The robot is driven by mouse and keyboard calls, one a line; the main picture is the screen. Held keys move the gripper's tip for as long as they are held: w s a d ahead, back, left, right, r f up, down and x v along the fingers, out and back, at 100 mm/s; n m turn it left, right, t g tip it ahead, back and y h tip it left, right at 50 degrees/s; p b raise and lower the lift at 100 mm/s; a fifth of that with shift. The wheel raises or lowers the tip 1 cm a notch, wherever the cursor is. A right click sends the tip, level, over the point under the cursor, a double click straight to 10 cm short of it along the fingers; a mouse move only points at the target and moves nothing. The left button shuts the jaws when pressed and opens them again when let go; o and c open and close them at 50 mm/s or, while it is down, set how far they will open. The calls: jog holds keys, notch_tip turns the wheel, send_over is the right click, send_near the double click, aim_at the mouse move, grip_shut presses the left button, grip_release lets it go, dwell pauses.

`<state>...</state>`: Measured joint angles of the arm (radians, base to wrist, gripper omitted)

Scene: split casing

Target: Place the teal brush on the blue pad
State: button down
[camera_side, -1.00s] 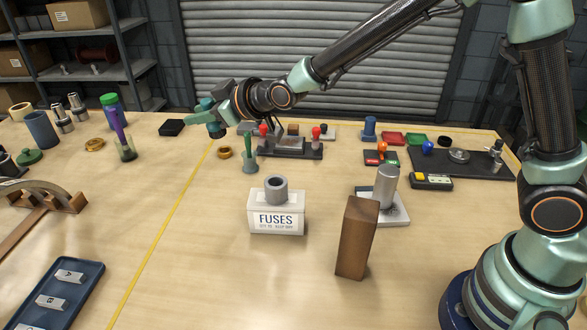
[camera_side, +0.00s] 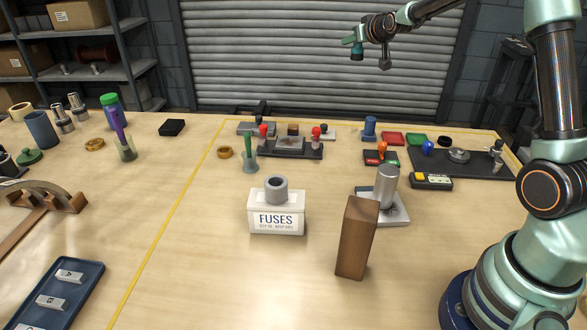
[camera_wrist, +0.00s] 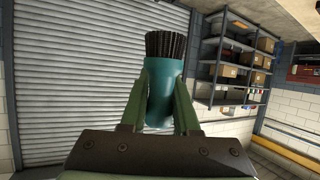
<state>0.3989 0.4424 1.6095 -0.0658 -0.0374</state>
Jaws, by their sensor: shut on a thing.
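The teal brush (camera_wrist: 164,92) is gripped between the two green fingers of my gripper (camera_wrist: 160,105) in the wrist view, its dark bristles pointing away from the palm. In the side view my gripper (camera_side: 357,46) is high above the back of the bench, in front of the shutter, and the brush shows small there (camera_side: 356,55). No flat blue pad shows clearly.
A dark fixture with red knobs (camera_side: 290,147), an orange-knobbed block (camera_side: 381,157) and a dark plate (camera_side: 475,164) crowd the back. A fuses box (camera_side: 276,212), grey cylinder (camera_side: 387,180) and brown block (camera_side: 357,238) stand nearer. The front left middle is clear.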

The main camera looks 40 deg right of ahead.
jog(key=s+d+m+h, duration=0.1)
jog(key=s+d+m, duration=0.15)
jog(key=d, duration=0.45)
notch_tip(320, 180, down, 19)
jog(key=shift+s+d+n+g, duration=0.2)
jog(key=shift+s+n+g, duration=0.05)
jog(key=shift+n+g, duration=0.15)
jog(key=shift+f, duration=0.15)
jog(key=c, duration=0.7)
grip_release()
jog(key=shift+o, duration=0.2)
